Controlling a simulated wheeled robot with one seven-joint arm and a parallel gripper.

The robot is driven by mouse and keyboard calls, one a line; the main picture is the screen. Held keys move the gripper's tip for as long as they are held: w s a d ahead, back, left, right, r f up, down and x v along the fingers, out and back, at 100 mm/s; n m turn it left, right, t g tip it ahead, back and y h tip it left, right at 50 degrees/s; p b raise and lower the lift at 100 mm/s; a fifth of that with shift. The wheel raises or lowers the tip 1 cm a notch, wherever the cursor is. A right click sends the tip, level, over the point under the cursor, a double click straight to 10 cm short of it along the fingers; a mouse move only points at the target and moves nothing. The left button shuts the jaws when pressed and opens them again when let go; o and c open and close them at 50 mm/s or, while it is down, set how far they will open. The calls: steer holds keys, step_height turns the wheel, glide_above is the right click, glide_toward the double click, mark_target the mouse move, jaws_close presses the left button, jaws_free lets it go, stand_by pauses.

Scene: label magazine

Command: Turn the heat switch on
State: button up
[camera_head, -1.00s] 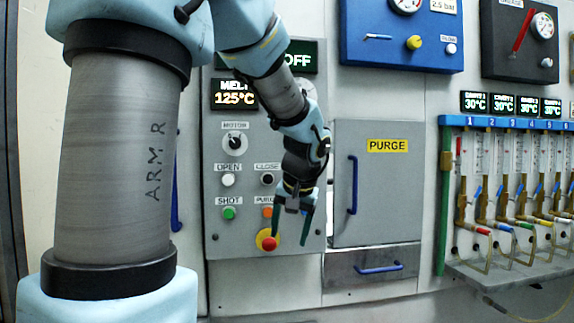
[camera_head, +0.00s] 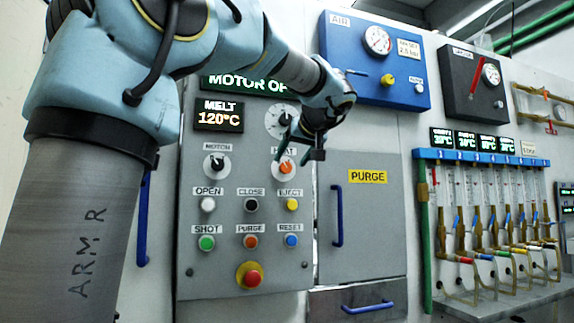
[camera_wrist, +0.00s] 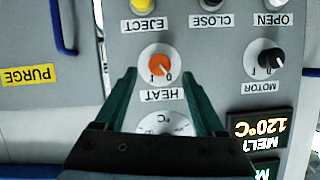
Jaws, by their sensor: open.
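The heat switch (camera_head: 286,167) is an orange knob on a white round plate, on the grey control panel. It also shows in the wrist view (camera_wrist: 160,66), upside down, with the HEAT label beside it. Marks 0 and 1 stand by the knob; I cannot surely tell which one it points to. My gripper (camera_head: 297,150) is open and empty in front of the panel, by the heat switch. In the wrist view its two green fingers (camera_wrist: 158,75) point towards the knob, one tip to each side. Whether they touch it I cannot tell.
The motor knob (camera_head: 216,165) is left of the heat switch, with several push buttons below, among them the yellow eject button (camera_head: 292,205). A round dial (camera_wrist: 167,124) lies above the switch. The purge door (camera_head: 365,230) with a blue handle is on the right.

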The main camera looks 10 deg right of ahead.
mark_target(287, 166)
steer(key=shift+x, duration=2.1)
steer(key=shift+c, duration=0.3)
jaws_close()
